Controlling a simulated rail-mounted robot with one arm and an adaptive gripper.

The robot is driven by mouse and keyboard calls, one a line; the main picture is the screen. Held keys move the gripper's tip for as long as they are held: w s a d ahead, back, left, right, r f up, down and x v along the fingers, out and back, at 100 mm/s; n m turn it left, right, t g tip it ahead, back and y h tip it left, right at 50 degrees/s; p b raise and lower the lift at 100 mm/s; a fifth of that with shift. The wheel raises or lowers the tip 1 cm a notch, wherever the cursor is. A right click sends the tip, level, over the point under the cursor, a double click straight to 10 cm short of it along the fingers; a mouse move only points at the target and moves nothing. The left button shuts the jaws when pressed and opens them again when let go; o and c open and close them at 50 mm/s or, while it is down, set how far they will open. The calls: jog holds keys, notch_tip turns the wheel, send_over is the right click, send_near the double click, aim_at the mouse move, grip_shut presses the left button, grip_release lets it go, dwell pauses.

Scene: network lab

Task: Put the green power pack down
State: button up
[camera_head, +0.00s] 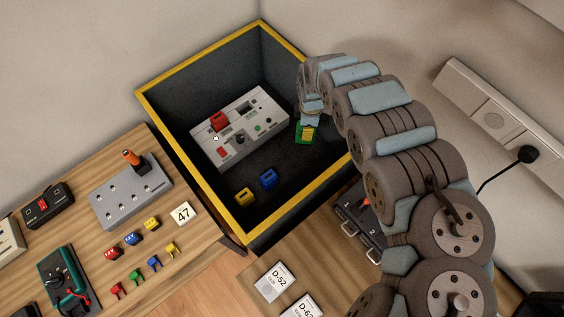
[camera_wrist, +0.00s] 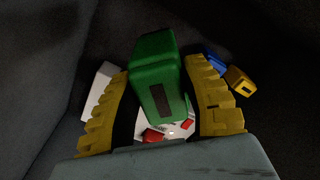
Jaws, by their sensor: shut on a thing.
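The green power pack (camera_wrist: 160,75) is between the yellow fingers of my gripper (camera_wrist: 160,100) in the wrist view. My gripper is shut on it. In the head view, the green power pack (camera_head: 304,138) shows small and green at the end of my arm, partly hidden by my gripper (camera_head: 305,128). Both are inside the dark, yellow-rimmed box (camera_head: 172,121), to the right of the grey-white panel in it. I cannot tell whether the pack touches the box floor.
The panel (camera_head: 255,103) carries a red part and several controls. A yellow block (camera_head: 244,197) and a blue block (camera_head: 268,180) lie on the box floor in front of it. The box walls rise around my gripper. A wooden bench (camera_head: 195,250) with several small connectors stands left.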

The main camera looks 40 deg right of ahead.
jog(key=shift+w+f+b, duration=0.1)
jog(key=shift+f+b, duration=7.05)
jog(key=shift+f, duration=3.75)
jog(key=shift+f, duration=0.2)
jog(key=o, duration=1.2)
notch_tip(320, 180, up, 12)
jog(key=p, duration=0.4)
jog(key=shift+r, duration=0.15)
